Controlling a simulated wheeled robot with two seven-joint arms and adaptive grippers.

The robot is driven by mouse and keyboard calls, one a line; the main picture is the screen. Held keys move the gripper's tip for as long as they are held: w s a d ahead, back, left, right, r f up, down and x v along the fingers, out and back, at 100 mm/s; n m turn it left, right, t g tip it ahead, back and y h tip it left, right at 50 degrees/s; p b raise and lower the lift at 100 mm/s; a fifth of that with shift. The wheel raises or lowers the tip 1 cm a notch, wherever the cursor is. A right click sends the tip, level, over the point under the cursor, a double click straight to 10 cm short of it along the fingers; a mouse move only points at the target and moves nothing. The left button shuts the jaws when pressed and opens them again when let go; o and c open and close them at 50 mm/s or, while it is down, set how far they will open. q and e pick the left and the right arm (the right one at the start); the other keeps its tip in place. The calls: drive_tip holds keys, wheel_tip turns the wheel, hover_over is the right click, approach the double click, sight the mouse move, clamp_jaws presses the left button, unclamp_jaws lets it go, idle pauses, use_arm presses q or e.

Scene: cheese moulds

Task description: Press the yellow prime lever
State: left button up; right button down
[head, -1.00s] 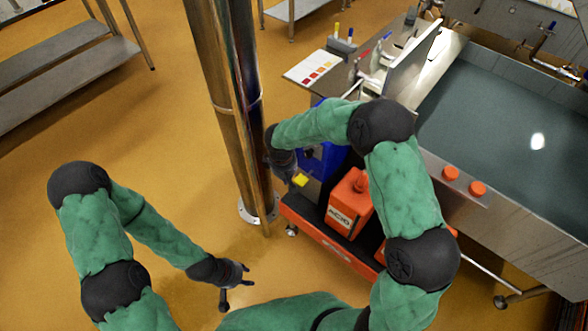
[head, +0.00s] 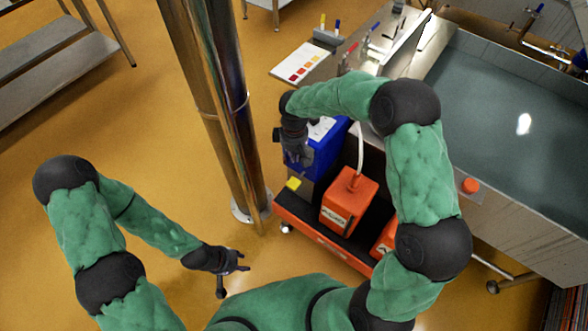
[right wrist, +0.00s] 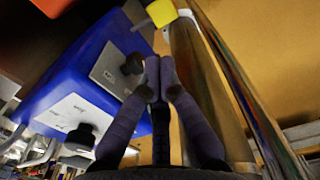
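The yellow prime lever (head: 293,183) is a small yellow block low on the front of the blue pump box (head: 329,150), on the cart. It also shows at the top of the right wrist view (right wrist: 162,12). My right gripper (head: 303,163) points down beside the blue box, just above the lever in the head view. In the right wrist view its fingertips (right wrist: 158,62) are together with nothing between them, and a gap shows between them and the yellow block. My left gripper (head: 243,262) is open and empty above the floor.
A steel column (head: 222,110) stands just left of the cart and my right gripper. Orange jugs (head: 349,202) stand on the cart (head: 322,232). A steel vat (head: 500,110) is on the right. The floor around my left gripper is clear.

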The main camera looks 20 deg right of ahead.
sight(290, 185)
use_arm(q)
wheel_tip(290, 185, down, 4)
drive_tip(key=b, duration=0.4)
drive_tip(key=shift+f, duration=0.15)
use_arm(e)
wheel_tip(290, 185, down, 14)
drive_tip(key=shift+r, duration=0.2)
use_arm(q)
drive_tip(key=shift+f+b, duration=0.2)
drive_tip(key=shift+b, duration=0.1)
use_arm(e)
drive_tip(key=shift+s+a+f, duration=0.2)
drive_tip(key=shift+a+f, duration=0.05)
drive_tip(key=shift+f, duration=0.15)
drive_tip(key=shift+s+a+f, duration=0.15)
drive_tip(key=shift+f, duration=0.3)
use_arm(q)
drive_tip(key=shift+f+b, duration=0.95)
use_arm(e)
drive_tip(key=shift+s+a+f, duration=0.15)
drive_tip(key=shift+f, duration=0.55)
drive_tip(key=shift+s+a+f, duration=0.15)
drive_tip(key=shift+f, duration=0.55)
